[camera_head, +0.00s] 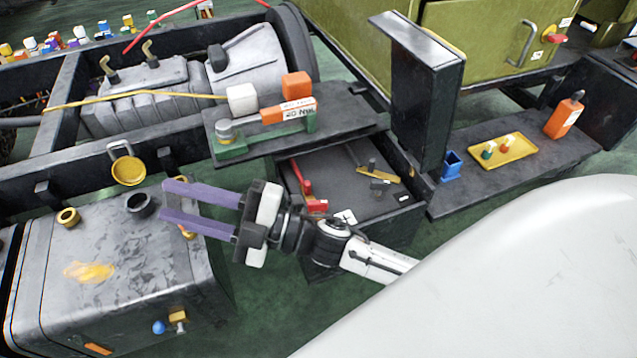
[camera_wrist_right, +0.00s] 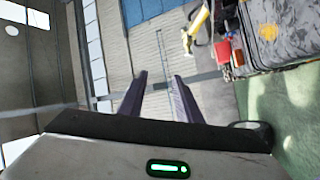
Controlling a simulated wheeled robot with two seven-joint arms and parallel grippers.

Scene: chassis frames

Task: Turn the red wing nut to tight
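I cannot surely pick out the red wing nut. A small red knob-like part (camera_head: 557,38) sits on the front of the olive cabinet, beside a grey handle. Its shape is too small to tell. My right gripper (camera_head: 165,201) reaches in from the right with its two purple fingers apart and nothing between them. It is above the right part of the dark tank (camera_head: 110,255), far to the left of the red part. In the right wrist view the gripper (camera_wrist_right: 158,76) also shows open and empty. My left gripper is not in view.
A black drawer (camera_head: 345,205) holds a red-handled tool and small parts. A yellow tray (camera_head: 503,148), a blue cup (camera_head: 452,165) and an orange bottle (camera_head: 565,115) stand on a dark shelf. A yellow funnel (camera_head: 127,168) is near the tank. A black post (camera_head: 420,90) stands before the cabinet.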

